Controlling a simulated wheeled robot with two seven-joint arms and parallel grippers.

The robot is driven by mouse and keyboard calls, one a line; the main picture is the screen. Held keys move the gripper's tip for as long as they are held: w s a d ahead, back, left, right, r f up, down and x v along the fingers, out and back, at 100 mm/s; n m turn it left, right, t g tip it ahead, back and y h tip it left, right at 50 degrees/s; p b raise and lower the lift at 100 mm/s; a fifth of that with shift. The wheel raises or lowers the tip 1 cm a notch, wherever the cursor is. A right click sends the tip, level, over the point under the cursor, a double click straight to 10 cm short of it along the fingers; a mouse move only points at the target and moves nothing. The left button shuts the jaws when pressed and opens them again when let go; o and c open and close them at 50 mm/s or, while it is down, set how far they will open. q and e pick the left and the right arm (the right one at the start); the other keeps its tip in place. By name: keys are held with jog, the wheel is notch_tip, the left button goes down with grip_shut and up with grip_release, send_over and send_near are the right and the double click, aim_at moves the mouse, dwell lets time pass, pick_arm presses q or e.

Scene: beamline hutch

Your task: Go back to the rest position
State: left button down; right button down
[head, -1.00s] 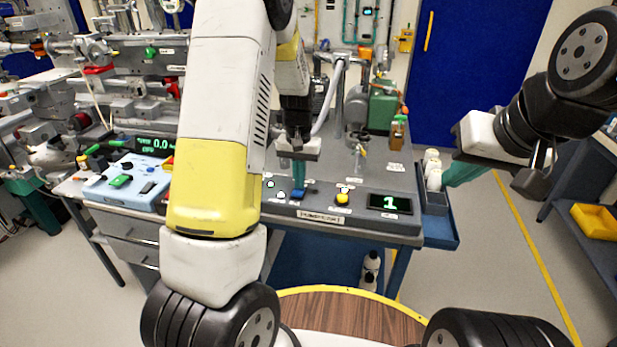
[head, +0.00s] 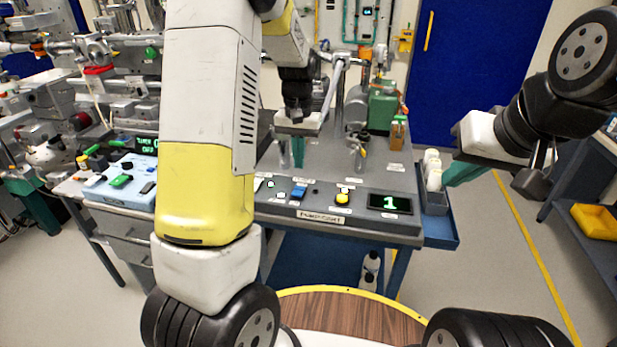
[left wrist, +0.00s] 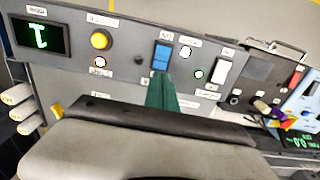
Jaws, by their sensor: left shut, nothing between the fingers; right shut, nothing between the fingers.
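My left gripper (head: 297,162) is shut and empty. Its teal fingers are over the grey pump cart's top, behind the front control strip in the head view. In the left wrist view the shut fingers (left wrist: 163,90) point toward the blue rocker switch (left wrist: 161,56), which also shows in the head view (head: 299,192). I cannot tell the exact gap between them. My right gripper (head: 464,173) is shut and empty, at the right beside the cart, near the white bottles. My left arm hides part of the bench in the head view.
The cart panel carries a yellow button (head: 342,198) and a display (head: 390,203) reading 1. A blue control box (head: 122,184) is at the left. White bottles (head: 432,172) stand in a side tray. A yellow bin (head: 594,221) is at the right. Open floor lies right of the cart.

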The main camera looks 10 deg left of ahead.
pick_arm(q)
jog(key=s+r+t+h, duration=0.2)
jog(key=s+r+t, duration=0.1)
jog(key=s+r, duration=0.85)
jog(key=s+d+r+t, duration=0.2)
jog(key=s+r+t, duration=0.1)
jog(key=s, duration=0.9)
jog(key=shift+s+r, duration=0.4)
jog(key=shift+r, duration=0.15)
